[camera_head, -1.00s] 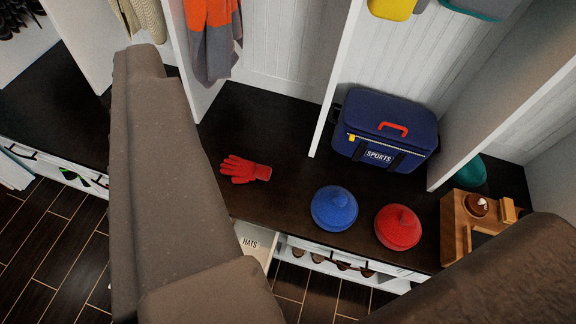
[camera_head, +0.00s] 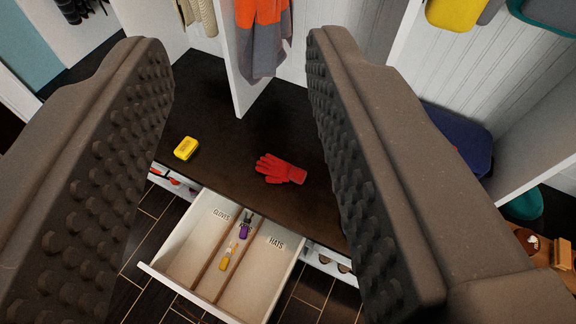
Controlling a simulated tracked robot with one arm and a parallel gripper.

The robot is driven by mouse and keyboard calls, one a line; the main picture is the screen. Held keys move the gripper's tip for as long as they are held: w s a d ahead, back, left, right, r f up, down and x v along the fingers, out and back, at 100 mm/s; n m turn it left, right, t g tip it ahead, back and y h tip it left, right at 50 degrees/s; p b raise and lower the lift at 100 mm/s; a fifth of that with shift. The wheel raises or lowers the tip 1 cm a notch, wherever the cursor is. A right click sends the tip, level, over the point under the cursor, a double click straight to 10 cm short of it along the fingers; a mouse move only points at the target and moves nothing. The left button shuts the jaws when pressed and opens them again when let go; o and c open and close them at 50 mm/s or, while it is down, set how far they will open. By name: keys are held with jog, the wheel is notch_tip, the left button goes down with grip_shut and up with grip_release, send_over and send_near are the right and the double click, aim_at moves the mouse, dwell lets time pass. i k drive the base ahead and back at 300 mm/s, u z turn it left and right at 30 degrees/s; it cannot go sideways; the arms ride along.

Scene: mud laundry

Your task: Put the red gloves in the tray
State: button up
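The red gloves (camera_head: 281,169) lie flat on the dark bench top, seen as one red glove shape, with the fingers toward the left. My gripper (camera_head: 236,45) is open and empty. Its two large studded fingers frame the red gloves from left and right, some way off and not touching them. Below the bench front, a pulled-out white tray (camera_head: 161,268) has sections marked "GLOVES" on the left and "HATS" on the right. A narrow middle section holds small purple and yellow items.
A yellow block (camera_head: 186,148) sits on the bench left of the gloves. A white upright divider (camera_head: 246,80) stands behind them, beside a hanging orange and grey garment (camera_head: 262,35). A blue bag (camera_head: 458,140) is partly hidden by my right finger. Bare bench surrounds the gloves.

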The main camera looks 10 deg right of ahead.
aim_at(202, 246)
jog(key=i, duration=0.9)
jog(key=u, duration=0.05)
